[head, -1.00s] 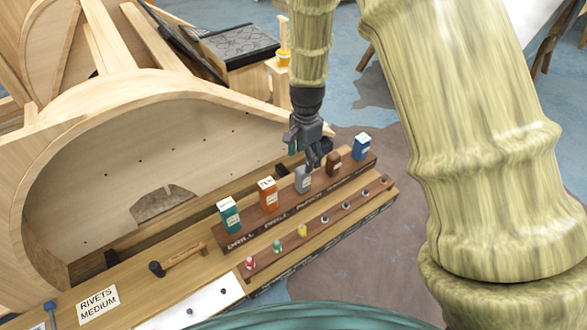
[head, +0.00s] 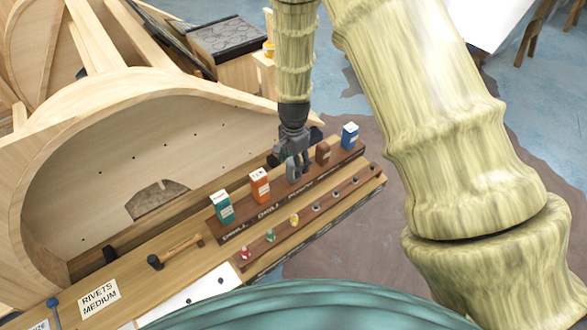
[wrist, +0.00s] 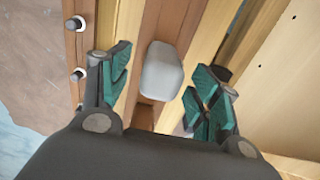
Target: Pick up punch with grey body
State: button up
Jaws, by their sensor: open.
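The punch with the grey body (head: 292,172) stands in the brown wooden rack (head: 235,232), between the orange body and the brown body. In the wrist view its grey block (wrist: 162,71) lies between the fingers and a little beyond the tips. My gripper (head: 293,163) points down over it, and in the head view it partly hides the grey body. My gripper also shows in the wrist view (wrist: 158,84), with its green-padded fingers spread wide. There is a gap on both sides of the grey block, so the fingers are not closed on it.
Teal (head: 221,207), orange (head: 260,185), brown (head: 323,153) and blue (head: 349,136) bodies stand in the same row. A lower strip (head: 330,202) holds several small bits. A hammer (head: 175,252) lies to the left. A curved wooden frame (head: 110,150) rises behind.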

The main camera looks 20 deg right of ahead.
jog(key=f+p, duration=0.1)
jog(key=f, duration=0.2)
jog(key=shift+w, duration=0.2)
jog(key=shift+s+f, duration=0.2)
jog(key=shift+f, duration=0.15)
jog(key=shift+w+f, duration=0.1)
jog(key=c, duration=1.3)
jog(key=shift+c, duration=0.2)
